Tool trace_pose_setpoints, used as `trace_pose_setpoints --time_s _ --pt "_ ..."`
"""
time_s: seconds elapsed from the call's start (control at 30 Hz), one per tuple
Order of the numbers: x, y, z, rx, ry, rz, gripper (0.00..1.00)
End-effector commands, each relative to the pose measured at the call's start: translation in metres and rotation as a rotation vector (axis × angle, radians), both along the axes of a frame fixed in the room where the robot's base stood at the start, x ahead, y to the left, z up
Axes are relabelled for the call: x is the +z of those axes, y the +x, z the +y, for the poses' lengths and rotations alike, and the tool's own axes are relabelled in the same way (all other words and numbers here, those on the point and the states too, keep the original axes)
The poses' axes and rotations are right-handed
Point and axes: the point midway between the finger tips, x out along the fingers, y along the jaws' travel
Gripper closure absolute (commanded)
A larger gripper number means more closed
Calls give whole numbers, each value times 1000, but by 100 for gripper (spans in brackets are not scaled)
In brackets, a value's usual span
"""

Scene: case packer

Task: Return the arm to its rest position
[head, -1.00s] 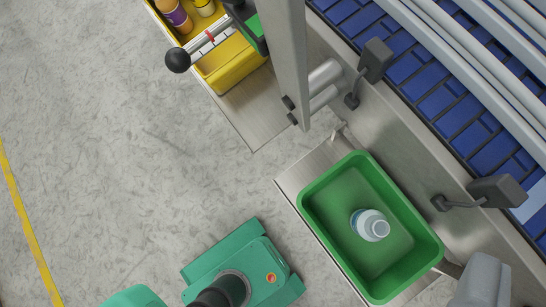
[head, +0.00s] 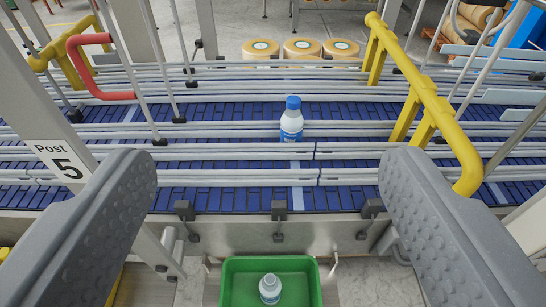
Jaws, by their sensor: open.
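My gripper (head: 268,205) is open and empty in the head view, its two grey padded fingers wide apart at the left and right. Between them, lower in the picture, a green bin (head: 228,290) stands in front of the conveyor. A white bottle (head: 270,288) is upright inside this bin. Beyond the fingers, a blue-capped bottle with a blue and white label (head: 291,122) stands on the blue conveyor (head: 230,200) between guide rails. The rest of my arm is not clearly shown.
Grey guide rails (head: 130,153) run along the conveyor. A yellow frame (head: 432,105) stands at right, and a red handle (head: 85,65) at left. Three round tan-topped containers (head: 302,48) are behind.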

Motion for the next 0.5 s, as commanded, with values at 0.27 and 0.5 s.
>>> trace_pose_setpoints --time_s 0.27,0.5 --pt "-45 0 0 0 -1 1 29" --pt "-90 0 0 0 -1 1 29"
